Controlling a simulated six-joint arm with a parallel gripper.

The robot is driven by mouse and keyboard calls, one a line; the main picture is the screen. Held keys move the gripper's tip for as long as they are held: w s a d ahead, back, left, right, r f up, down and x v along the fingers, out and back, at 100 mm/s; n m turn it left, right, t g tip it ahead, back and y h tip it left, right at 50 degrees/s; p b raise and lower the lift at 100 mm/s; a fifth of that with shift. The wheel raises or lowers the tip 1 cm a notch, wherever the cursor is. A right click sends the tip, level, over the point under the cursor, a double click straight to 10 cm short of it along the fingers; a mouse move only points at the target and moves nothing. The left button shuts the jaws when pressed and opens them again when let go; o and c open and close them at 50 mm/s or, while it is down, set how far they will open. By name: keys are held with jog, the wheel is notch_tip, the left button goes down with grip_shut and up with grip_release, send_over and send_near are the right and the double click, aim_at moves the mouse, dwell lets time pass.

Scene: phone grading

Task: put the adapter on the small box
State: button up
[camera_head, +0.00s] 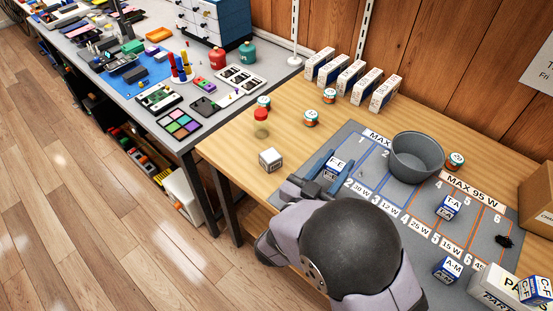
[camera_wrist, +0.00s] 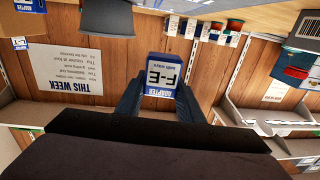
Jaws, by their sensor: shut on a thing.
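My gripper (camera_head: 330,172) is shut on a small white-and-blue cube marked F-E, the adapter (camera_head: 336,166). In the wrist view the adapter (camera_wrist: 163,76) sits upside down in the picture between my two fingers (camera_wrist: 160,98), its label facing the camera. In the head view it is over the left part of the grey numbered mat (camera_head: 350,135); its height above the mat is hard to tell. A small whitish box (camera_head: 270,159) stands on the wooden table, left of my gripper and apart from it. Its top looks bare.
A grey bowl (camera_head: 416,158) stands on the mat. Other cubes, T-A (camera_head: 447,207) and A-M (camera_head: 446,269), lie on the right lanes. C-F (camera_head: 535,290) is on the parts box (camera_head: 497,290). Upright cartons (camera_head: 350,77) line the back. A red-topped item (camera_head: 261,114) is behind the small box.

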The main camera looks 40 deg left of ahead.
jog(key=s+a+r+n+y+b, duration=0.15)
jog(key=a+b, duration=0.25)
jog(key=a, duration=0.4)
notch_tip(320, 180, up, 5)
jog(key=n+g+y, duration=0.1)
jog(key=n+y, duration=0.1)
jog(key=y, duration=0.2)
send_over(271, 155)
jog(key=shift+a+f+b, duration=0.1)
jog(key=shift+f+b, duration=0.25)
jog(key=shift+f, duration=4.65)
jog(key=shift+f, duration=0.1)
jog(key=shift+f, duration=0.1)
jog(key=o, duration=1.1)
jog(key=shift+c, duration=0.2)
jog(key=shift+r, duration=0.25)
